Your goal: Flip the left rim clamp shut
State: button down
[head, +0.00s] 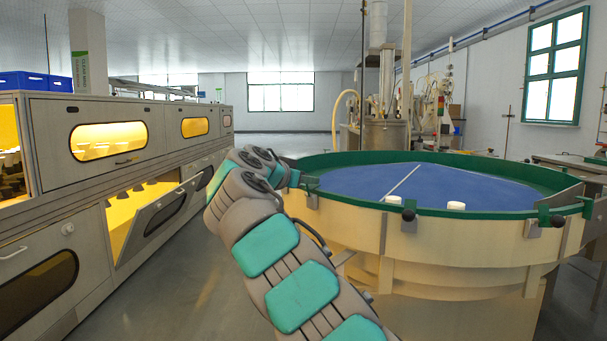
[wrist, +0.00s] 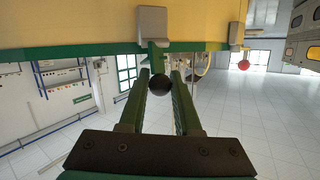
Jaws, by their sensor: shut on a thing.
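The round bowl machine has a green rim (head: 470,212) around a blue surface. The left rim clamp (head: 311,191) is at the rim's left side, with its knob hidden behind my gripper (head: 290,178) in the head view. In the wrist view, a grey clamp plate (wrist: 152,22) sits against the cream wall, with a green arm and a black ball knob (wrist: 160,84) sticking out. My gripper (wrist: 160,78) is shut on this knob, one green finger on each side. The knob stands out from the rim.
A front clamp with a black knob (head: 409,215) and a right clamp with a black knob (head: 557,221) are on the rim. Two white cylinders (head: 456,206) are on the bowl. A red-knobbed clamp (wrist: 243,64) shows in the wrist view. Grey cabinets (head: 95,170) line the left; floor between is clear.

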jog(key=shift+w+d+r+m+g+y+p, duration=0.2)
jog(key=shift+w+d+m+g+y+p, duration=0.15)
jog(key=shift+g+y+p, duration=0.7)
jog(key=shift+h+p, duration=0.25)
jog(key=shift+p, duration=0.05)
jog(key=shift+d+f, duration=0.1)
jog(key=shift+f, duration=0.05)
jog(key=c, duration=0.6)
grip_release()
jog(key=v, duration=0.7)
jog(key=shift+s+r, duration=0.2)
jog(key=shift+s, duration=0.1)
